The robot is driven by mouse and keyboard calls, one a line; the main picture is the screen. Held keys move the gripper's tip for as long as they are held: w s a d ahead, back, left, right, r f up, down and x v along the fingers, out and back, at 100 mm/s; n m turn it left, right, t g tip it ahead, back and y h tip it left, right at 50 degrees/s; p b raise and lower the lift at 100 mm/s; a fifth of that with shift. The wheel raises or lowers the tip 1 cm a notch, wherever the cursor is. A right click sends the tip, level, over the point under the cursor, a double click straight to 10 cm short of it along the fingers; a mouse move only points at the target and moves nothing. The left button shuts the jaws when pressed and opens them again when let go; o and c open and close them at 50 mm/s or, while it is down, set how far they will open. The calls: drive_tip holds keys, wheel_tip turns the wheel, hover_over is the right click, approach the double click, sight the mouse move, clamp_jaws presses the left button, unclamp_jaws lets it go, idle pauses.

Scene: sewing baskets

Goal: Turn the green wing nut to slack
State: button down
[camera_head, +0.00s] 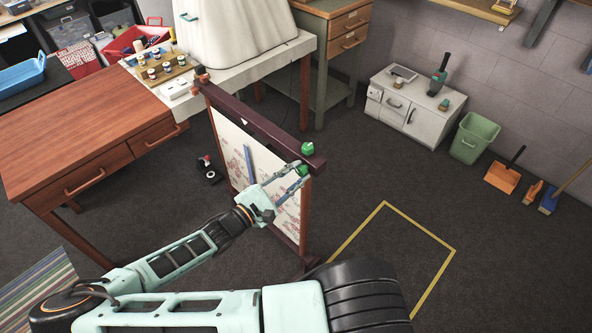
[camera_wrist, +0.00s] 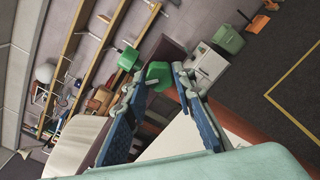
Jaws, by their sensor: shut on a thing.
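A tall embroidery frame stands upright, with a dark maroon top bar (camera_head: 255,122) and a pale patterned cloth (camera_head: 232,150). A green wing nut (camera_head: 302,170) sits at the near right end of the frame, just below the bar's end. My gripper (camera_head: 297,174) is shut on it from the front left, a finger on each side. In the wrist view the nut (camera_wrist: 158,75) shows between the fingertips (camera_wrist: 160,82). A second green knob (camera_head: 308,148) stands on top of the bar, just above, and also shows in the wrist view (camera_wrist: 128,58).
An orange-brown knob (camera_head: 201,73) is at the bar's far end. A wooden desk (camera_head: 85,145) stands left, with a tray of spools (camera_head: 160,72) on the pale table behind. A white cabinet (camera_head: 408,112) and green bin (camera_head: 470,138) stand right. Floor inside the yellow outline (camera_head: 385,250) is clear.

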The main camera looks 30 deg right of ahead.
drive_tip(key=n+p, duration=0.1)
drive_tip(key=n, duration=0.3)
drive_tip(key=shift+n+p, duration=0.4)
drive_tip(key=shift+n, duration=1.7)
drive_tip(key=shift+s, duration=0.1)
drive_tip(key=c, duration=1.6)
unclamp_jaws()
drive_tip(key=v, duration=1.2)
drive_tip(key=shift+r, duration=0.15)
